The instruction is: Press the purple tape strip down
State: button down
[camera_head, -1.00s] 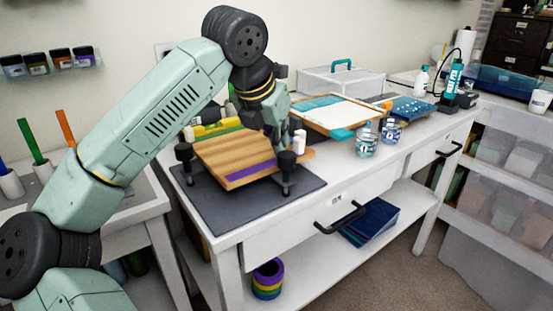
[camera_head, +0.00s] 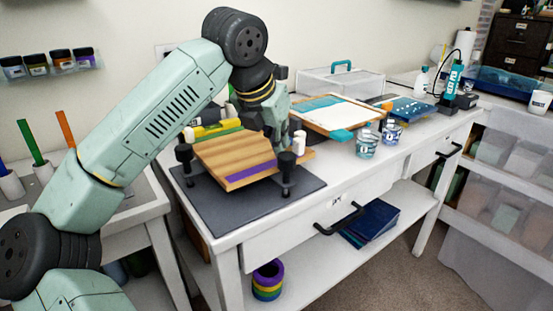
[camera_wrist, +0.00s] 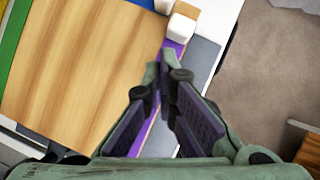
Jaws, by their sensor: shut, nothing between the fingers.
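A wooden board (camera_head: 240,155) lies on a dark mat (camera_head: 225,218). The purple tape strip (camera_head: 250,171) runs along the board's front edge. It also shows in the wrist view (camera_wrist: 173,49), partly hidden behind my fingers. My gripper (camera_head: 279,145) is over the right end of the board, near the strip's right end. In the wrist view my gripper (camera_wrist: 166,72) has its fingertips together with nothing between them, over the line of the strip. I cannot tell whether the tips touch the tape.
Black clamps stand at the board's left corner (camera_head: 184,156) and right front corner (camera_head: 287,167). A white block (camera_head: 299,142) is close right of my gripper. Cups (camera_head: 366,143) stand further right. A green strip (camera_head: 220,134) runs along the board's back. The mat's front is clear.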

jog(key=shift+f+b, duration=0.55)
jog(key=shift+f, duration=0.05)
jog(key=shift+w+d, duration=0.1)
jog(key=shift+d, duration=0.05)
dwell(0.4)
jog(key=shift+w+d+f, duration=0.1)
jog(key=shift+w+d, duration=0.15)
jog(key=shift+d, duration=0.1)
notch_tip(320, 180, up, 5)
jog(key=p, duration=0.3)
jog(key=shift+p, duration=0.4)
